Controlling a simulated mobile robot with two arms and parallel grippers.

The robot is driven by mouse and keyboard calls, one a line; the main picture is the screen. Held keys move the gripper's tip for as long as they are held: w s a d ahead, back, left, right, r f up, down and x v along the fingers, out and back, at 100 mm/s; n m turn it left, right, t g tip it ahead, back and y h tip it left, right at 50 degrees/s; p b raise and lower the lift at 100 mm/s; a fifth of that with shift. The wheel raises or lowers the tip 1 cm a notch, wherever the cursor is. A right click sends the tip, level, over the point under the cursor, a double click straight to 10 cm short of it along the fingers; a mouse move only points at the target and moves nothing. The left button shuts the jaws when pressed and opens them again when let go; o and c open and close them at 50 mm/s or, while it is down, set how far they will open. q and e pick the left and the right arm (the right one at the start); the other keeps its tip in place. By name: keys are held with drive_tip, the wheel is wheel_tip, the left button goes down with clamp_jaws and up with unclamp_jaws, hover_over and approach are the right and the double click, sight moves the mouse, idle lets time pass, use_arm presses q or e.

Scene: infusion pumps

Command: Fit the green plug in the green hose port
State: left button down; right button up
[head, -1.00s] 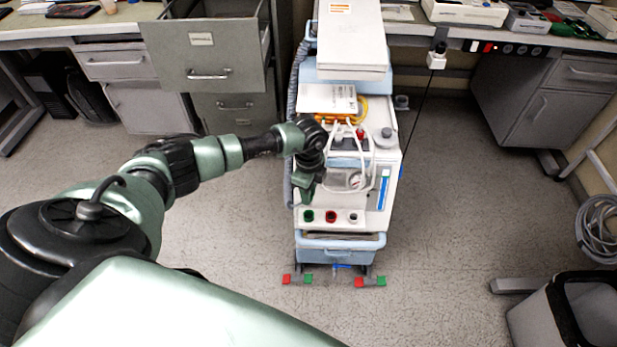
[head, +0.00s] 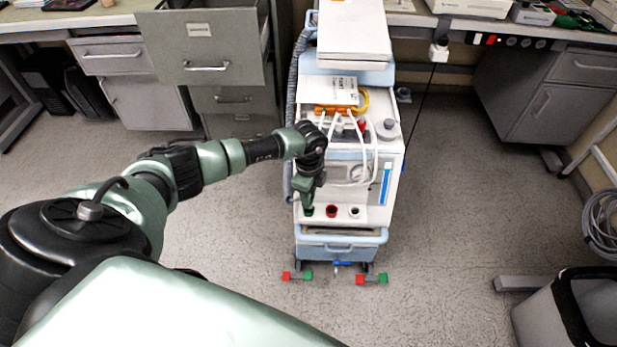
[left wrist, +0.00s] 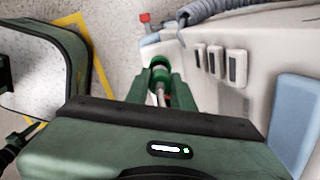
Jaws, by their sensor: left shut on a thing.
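The pump cart's front panel has a row of three ports in the head view: a green hose port (head: 308,211) at the left, a red port (head: 332,211) in the middle and a pale port with a dark centre (head: 354,212) at the right. My left gripper (head: 308,197) is right at the green port and partly covers it. In the left wrist view its two fingers close on the green plug (left wrist: 160,76), with a pale hose between them. I cannot tell whether the plug is inside the port or only in front of it. My right gripper is not in view.
The white cart carries a gauge, pale hoses and a blue-marked tube (head: 385,184). A blue tray (head: 340,247) sits below the ports. An open drawer (head: 205,45) juts out at the back left. A bin (head: 568,310) stands at the lower right. Floor around the cart is clear.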

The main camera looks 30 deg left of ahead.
use_arm(q)
drive_tip(key=shift+f+b, duration=0.9)
drive_tip(key=shift+f, duration=0.55)
drive_tip(key=shift+f, duration=0.1)
drive_tip(key=c, duration=1.1)
unclamp_jaws()
drive_tip(key=shift+a, duration=0.1)
